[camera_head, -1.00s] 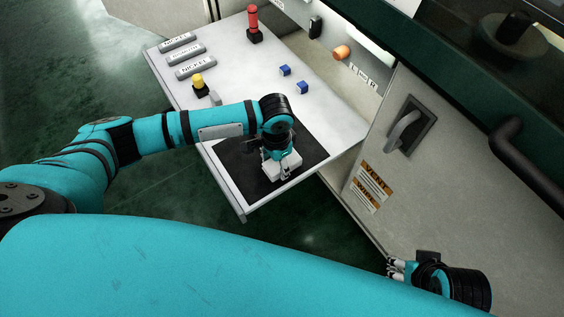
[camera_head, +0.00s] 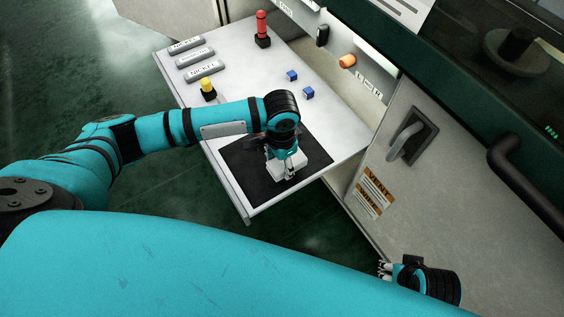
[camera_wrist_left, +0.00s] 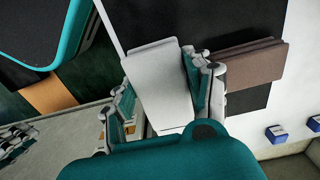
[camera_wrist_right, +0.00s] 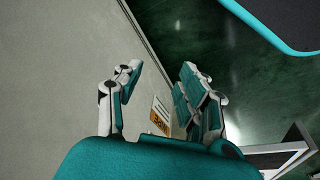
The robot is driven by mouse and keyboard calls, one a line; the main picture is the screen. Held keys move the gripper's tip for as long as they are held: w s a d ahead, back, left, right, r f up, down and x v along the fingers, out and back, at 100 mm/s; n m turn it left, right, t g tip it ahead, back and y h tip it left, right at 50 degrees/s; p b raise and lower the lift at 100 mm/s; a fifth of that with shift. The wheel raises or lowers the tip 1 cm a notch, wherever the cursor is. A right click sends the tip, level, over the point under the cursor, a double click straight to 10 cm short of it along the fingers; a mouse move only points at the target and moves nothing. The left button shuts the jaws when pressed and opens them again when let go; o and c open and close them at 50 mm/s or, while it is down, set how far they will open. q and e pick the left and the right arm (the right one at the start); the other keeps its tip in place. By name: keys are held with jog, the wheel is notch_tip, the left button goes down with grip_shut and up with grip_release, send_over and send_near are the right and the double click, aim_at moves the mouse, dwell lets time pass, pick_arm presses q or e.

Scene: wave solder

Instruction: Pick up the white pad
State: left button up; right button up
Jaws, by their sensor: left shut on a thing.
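The white pad (camera_wrist_left: 158,75) is a pale flat block between the fingers of my left gripper (camera_wrist_left: 162,95) in the left wrist view. My left gripper is shut on it, over the black mat (camera_head: 243,181) at the table's near end. In the head view the white pad (camera_head: 297,164) shows partly behind the fingers. I cannot tell whether it is clear of the mat. My right gripper (camera_head: 384,269) is open and empty, low by the machine's side; its spread fingers (camera_wrist_right: 162,75) show in the right wrist view.
A brown pad (camera_wrist_left: 252,66) lies on the mat right beside the left fingers. Two blue cubes (camera_head: 292,76), a red-topped post (camera_head: 262,30), a yellow-topped piece (camera_head: 208,88) and grey labelled bars (camera_head: 205,69) stand farther back. The machine's handled door (camera_head: 412,137) rises at right.

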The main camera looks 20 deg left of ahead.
pick_arm(q)
jog(key=s+d+r+p, duration=0.1)
jog(key=s+d+p, duration=0.1)
jog(key=s, duration=1.3)
jog(key=shift+s+p, duration=0.2)
jog(key=shift+p, duration=0.3)
pick_arm(e)
notch_tip(320, 180, down, 12)
jog(key=s, duration=0.1)
jog(key=shift+s+r+g, duration=0.25)
jog(key=shift+s+g, duration=0.15)
pick_arm(q)
jog(key=shift+r, duration=0.1)
